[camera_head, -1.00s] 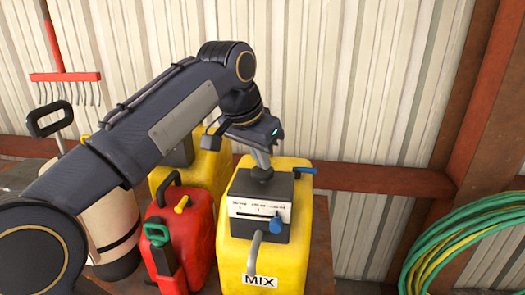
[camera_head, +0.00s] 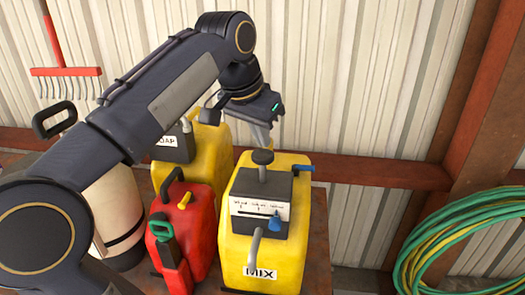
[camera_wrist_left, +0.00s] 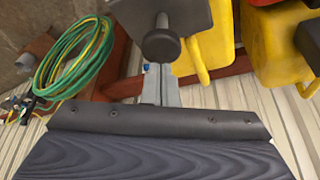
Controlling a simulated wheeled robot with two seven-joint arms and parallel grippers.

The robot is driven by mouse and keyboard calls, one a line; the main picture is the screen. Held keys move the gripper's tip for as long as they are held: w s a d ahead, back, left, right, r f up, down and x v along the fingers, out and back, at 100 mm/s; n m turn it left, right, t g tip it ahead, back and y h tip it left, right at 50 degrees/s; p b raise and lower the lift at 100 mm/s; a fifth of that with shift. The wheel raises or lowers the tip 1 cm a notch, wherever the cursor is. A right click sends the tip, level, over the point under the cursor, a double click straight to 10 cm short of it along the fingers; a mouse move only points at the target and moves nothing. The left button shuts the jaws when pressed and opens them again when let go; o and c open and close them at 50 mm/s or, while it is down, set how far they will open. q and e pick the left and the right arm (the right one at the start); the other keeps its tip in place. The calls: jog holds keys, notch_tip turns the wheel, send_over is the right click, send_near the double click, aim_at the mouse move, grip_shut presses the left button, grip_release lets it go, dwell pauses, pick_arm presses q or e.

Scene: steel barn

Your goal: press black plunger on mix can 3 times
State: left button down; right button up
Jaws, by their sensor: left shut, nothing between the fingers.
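The yellow mix can (camera_head: 302,215) stands on the wooden table, with a "MIX" label low on its front. A dark grey box with a white scale and a blue slider sits on its top. The black plunger (camera_head: 263,158) stands raised above that box on a short stem; its round knob also shows in the left wrist view (camera_wrist_left: 161,45). My left gripper (camera_head: 262,146) is shut and empty. Its fingertips are just above or behind the plunger knob; whether they touch it I cannot tell. My right gripper is in neither view.
A red can (camera_head: 202,225) with a green-handled part stands close left of the mix can. A yellow can labelled "SOAP" (camera_head: 213,150) and a cream tank (camera_head: 115,210) stand further left. Green and yellow hose coils (camera_head: 425,250) hang at right.

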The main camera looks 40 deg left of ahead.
pick_arm(q)
jog(key=shift+r, duration=2.5)
jog(key=s+d+f+h+b, duration=0.1)
jog(key=s+d+f, duration=0.3)
jog(key=f, duration=0.7)
jog(key=s+d+f+n+h+b, duration=0.1)
jog(key=s+d+f, duration=0.3)
jog(key=f, duration=0.7)
jog(key=s+d+f+n+t+h+b, duration=0.1)
jog(key=s+d+f, duration=0.3)
jog(key=s+f, duration=0.4)
notch_tip(320, 180, down, 4)
jog(key=shift+d+r+h+b, duration=0.1)
jog(key=shift+d+h+b, duration=0.3)
jog(key=shift+b, duration=0.4)
